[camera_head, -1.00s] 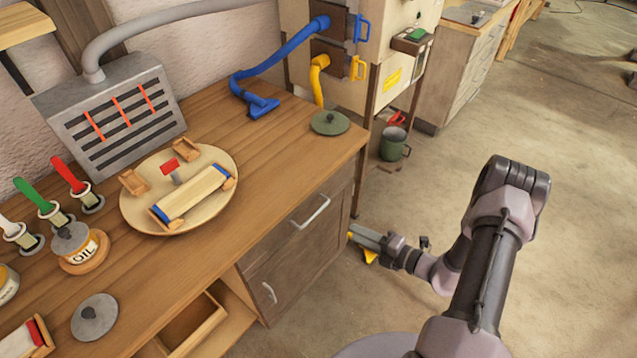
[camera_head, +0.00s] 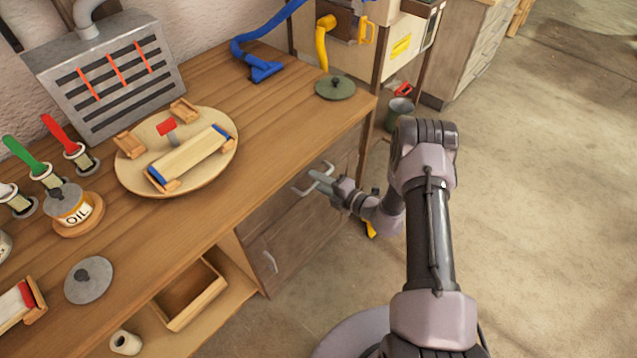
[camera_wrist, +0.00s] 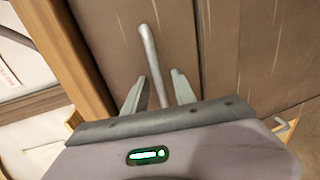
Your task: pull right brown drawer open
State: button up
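The right brown drawer (camera_head: 272,217) is in the front of the wooden workbench, below its top, and looks shut. Its metal bar handle (camera_head: 301,190) stands out from the front. My gripper (camera_head: 318,180) is at this handle. In the wrist view the handle (camera_wrist: 151,62) runs in between the two fingers of my gripper (camera_wrist: 158,90). The fingers are apart, with a gap seen on either side of the bar. The drawer front (camera_wrist: 105,30) fills much of the wrist view.
A brown cupboard door (camera_head: 300,250) with its own handle is below the drawer. An open wooden box (camera_head: 190,295) stands on a low shelf to the left. A yellow object (camera_head: 370,229) is behind my arm. The floor to the right is clear.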

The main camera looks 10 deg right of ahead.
grip_shut()
dwell(1.4)
